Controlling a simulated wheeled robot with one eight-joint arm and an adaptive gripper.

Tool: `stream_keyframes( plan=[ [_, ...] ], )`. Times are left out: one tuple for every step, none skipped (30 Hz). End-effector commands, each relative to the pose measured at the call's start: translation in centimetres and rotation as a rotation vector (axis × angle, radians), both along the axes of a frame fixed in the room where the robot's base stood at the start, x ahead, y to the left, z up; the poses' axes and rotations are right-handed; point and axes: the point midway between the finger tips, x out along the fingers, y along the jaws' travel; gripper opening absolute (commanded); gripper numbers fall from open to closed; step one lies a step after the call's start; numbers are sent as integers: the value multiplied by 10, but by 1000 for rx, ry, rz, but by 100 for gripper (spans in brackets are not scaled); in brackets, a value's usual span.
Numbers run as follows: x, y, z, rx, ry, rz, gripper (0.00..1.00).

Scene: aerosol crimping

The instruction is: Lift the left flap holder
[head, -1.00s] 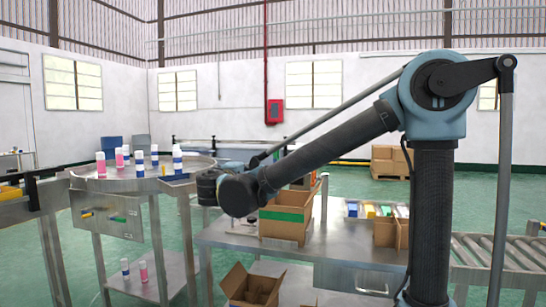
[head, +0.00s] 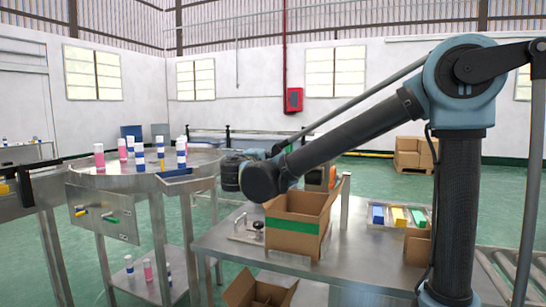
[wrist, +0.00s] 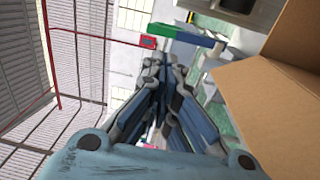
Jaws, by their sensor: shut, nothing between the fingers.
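My gripper (wrist: 165,65) shows in the wrist view with its fingers together and nothing between them. In the head view my arm's end hangs above and behind the open cardboard box (head: 297,222), which has a green band, and the fingers are hidden. The box wall (wrist: 270,105) fills the right of the wrist view, apart from the fingers. A metal fixture with a dark knob (head: 258,226) sits on the table left of the box. An upright metal post (head: 345,200) stands at its right. I cannot tell which part is the left flap holder.
The steel table (head: 222,241) carries the box and a tray of coloured blocks (head: 398,216). A round table (head: 120,180) with several pink, white and blue cans stands at left. Another open box (head: 262,290) is low at the front. Green floor lies behind.

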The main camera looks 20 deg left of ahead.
Motion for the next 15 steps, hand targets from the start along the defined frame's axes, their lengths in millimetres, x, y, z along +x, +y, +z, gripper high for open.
stream_keyframes(
  plan=[
    [9,-2,0,0,0,-5,0],
    [13,-2,1,0,0,-5,0],
    [19,-2,1,0,0,-4,0],
    [24,-3,1,0,0,-5,0],
    [29,-4,1,0,0,-5,0],
    [35,-4,2,0,0,-4,0],
    [40,-4,2,0,0,-4,0],
    [45,-5,2,0,0,-5,0],
    [52,-5,2,0,0,-3,0],
    [57,-6,3,-1,0,-4,0],
    [62,-6,3,0,0,-5,0],
    [69,-6,3,0,0,-4,0],
    [74,-7,4,0,0,-5,0],
    [79,-8,4,-1,0,-6,0],
    [85,-8,4,0,0,-5,0]
  ],
)
